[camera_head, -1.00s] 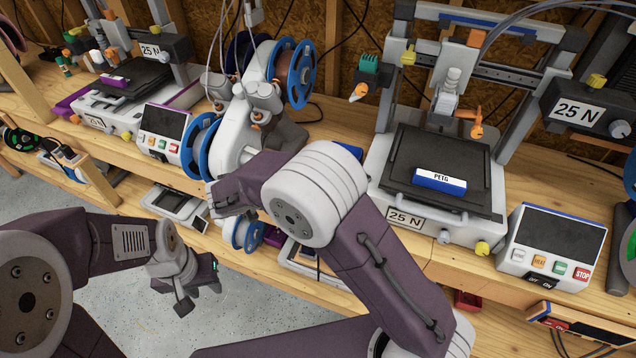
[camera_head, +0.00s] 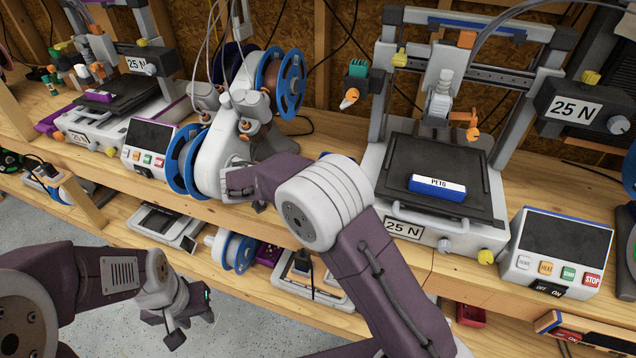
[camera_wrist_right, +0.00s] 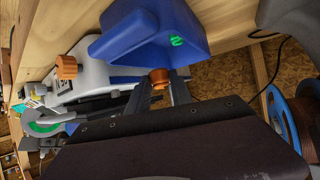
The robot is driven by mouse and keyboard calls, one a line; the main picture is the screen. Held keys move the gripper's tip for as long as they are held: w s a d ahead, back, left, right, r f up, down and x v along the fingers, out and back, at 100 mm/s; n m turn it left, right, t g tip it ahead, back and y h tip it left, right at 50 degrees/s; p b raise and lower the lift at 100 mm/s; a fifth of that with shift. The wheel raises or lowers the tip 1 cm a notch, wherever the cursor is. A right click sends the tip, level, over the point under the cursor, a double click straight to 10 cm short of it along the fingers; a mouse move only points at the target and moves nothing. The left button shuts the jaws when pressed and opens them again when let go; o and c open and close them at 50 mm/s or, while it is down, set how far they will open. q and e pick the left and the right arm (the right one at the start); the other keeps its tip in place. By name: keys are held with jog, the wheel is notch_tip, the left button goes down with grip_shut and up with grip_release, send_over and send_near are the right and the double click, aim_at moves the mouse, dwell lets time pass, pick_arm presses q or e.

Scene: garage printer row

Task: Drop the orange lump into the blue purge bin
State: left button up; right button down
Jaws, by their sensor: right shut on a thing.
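The orange lump (camera_wrist_right: 159,80) shows in the right wrist view between the two fingers of my right gripper (camera_wrist_right: 160,88), which is shut on it. The blue purge bin (camera_wrist_right: 150,32), marked with a green 2, is just beyond the fingertips in that view. I cannot tell whether the lump is over its opening. In the head view my right forearm and wrist hide the lump and bin, and the right fingertips are mostly hidden. My left gripper (camera_head: 191,322) hangs low at the left over the floor, with its fingers apart and empty.
A printer (camera_head: 440,195) with a blue-and-white PETG box (camera_head: 437,187) on its bed stands right, its control panel (camera_head: 558,250) beside it. A white spool machine (camera_head: 215,165) with blue spools is close to my right wrist. Printer parts crowd the lower shelf (camera_head: 150,255).

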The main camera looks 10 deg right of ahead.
jog(key=c, duration=1.1)
grip_release()
jog(key=shift+s, duration=0.1)
jog(key=s+a+b, duration=0.1)
jog(key=s, duration=0.1)
jog(key=s+a+b, duration=0.1)
jog(key=s+a, duration=0.1)
jog(key=s+a+b, duration=0.1)
jog(key=s+b, duration=0.1)
jog(key=shift+s+a, duration=0.25)
